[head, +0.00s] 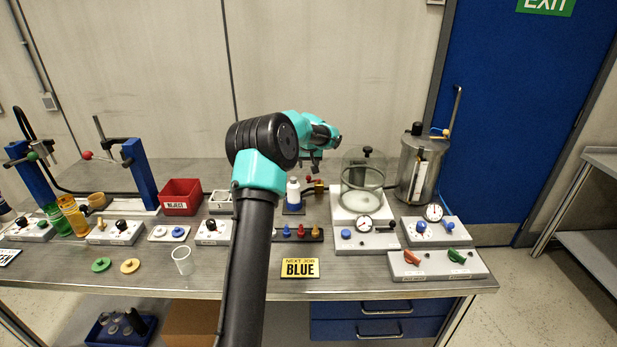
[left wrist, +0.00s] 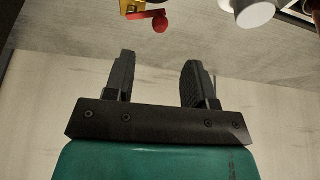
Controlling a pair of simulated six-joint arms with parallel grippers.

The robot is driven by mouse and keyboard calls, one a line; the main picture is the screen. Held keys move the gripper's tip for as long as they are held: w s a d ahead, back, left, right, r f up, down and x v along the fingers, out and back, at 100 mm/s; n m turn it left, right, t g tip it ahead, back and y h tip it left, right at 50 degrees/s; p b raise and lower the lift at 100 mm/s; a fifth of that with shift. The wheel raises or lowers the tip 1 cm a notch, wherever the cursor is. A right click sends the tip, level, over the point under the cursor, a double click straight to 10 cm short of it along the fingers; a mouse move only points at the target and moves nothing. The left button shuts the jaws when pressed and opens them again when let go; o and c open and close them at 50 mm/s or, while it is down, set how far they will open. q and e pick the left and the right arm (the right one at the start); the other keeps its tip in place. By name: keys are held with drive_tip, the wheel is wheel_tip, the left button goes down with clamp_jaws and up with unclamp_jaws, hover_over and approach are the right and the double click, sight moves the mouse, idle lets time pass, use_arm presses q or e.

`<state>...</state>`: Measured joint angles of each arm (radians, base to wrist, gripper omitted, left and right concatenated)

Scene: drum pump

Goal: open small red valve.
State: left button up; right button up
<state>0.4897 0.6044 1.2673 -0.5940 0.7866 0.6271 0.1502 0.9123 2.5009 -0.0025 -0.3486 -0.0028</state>
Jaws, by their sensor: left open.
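The small red valve (head: 311,180) sits on a brass fitting just right of a white bottle, at the back middle of the bench. In the left wrist view its red lever with a round red knob (left wrist: 159,22) shows at the top edge, on the brass body (left wrist: 132,6), which is partly cut off. My left gripper (head: 315,165) is above and close to the valve in the head view. In the left wrist view the gripper (left wrist: 160,75) has its two fingers apart with nothing between them. The knob lies beyond the fingertips, apart from them. My right gripper is not in view.
The white bottle (head: 293,190) stands left of the valve. A glass bell jar (head: 363,185) on a white base stands to the right, with a steel drum (head: 421,170) behind. A red bin (head: 181,196) is at the left. Small colored knobs (head: 301,231) stand in front.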

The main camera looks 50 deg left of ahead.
sight(308, 176)
use_arm(q)
drive_tip(key=x, duration=0.8)
drive_tip(key=shift+w+a+f, duration=0.1)
drive_tip(key=shift+f, duration=0.25)
drive_tip(key=c, duration=0.9)
